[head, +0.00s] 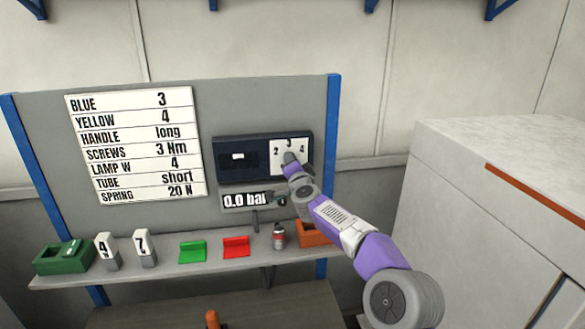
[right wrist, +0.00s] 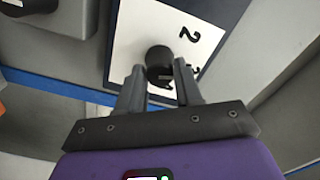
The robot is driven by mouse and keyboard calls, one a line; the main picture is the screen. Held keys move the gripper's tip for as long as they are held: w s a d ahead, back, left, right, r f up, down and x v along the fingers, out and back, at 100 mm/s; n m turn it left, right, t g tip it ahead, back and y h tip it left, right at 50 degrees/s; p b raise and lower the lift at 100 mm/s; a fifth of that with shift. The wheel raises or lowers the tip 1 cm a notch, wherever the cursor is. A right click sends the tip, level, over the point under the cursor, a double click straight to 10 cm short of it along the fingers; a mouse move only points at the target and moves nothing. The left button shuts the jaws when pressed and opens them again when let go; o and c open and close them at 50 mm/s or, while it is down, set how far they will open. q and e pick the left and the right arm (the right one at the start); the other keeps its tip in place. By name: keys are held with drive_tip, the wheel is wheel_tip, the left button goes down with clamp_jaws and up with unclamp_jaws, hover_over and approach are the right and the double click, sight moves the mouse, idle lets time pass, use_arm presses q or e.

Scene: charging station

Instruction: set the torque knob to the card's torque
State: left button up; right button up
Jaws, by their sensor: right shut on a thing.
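The card (head: 135,145) hangs on the grey board and lists "SCREWS 3 Nm" among its lines. The torque dial plate (head: 279,149) is white, marked 2, 3 and 4, at the right end of a dark box (head: 229,174). My right gripper (head: 291,161) is at the dial and covers the knob in the head view. In the right wrist view the dark round knob (right wrist: 158,58) sits between the two fingers of my right gripper (right wrist: 159,78), which are shut on it. I cannot tell where the knob points. My left gripper is not in view.
Below the box is a display (head: 244,201) reading 0.0 bar. The shelf (head: 170,270) holds a green box (head: 62,259), two numbered blocks, green and red pieces, a small bottle (head: 279,238) and an orange bin (head: 313,235). A large white cabinet (head: 480,220) stands at right.

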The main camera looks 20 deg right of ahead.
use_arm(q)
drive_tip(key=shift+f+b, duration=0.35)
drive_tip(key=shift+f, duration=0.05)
use_arm(e)
drive_tip(key=shift+m, duration=1.6)
drive_tip(key=o, duration=1)
drive_tip(key=shift+o, duration=0.2)
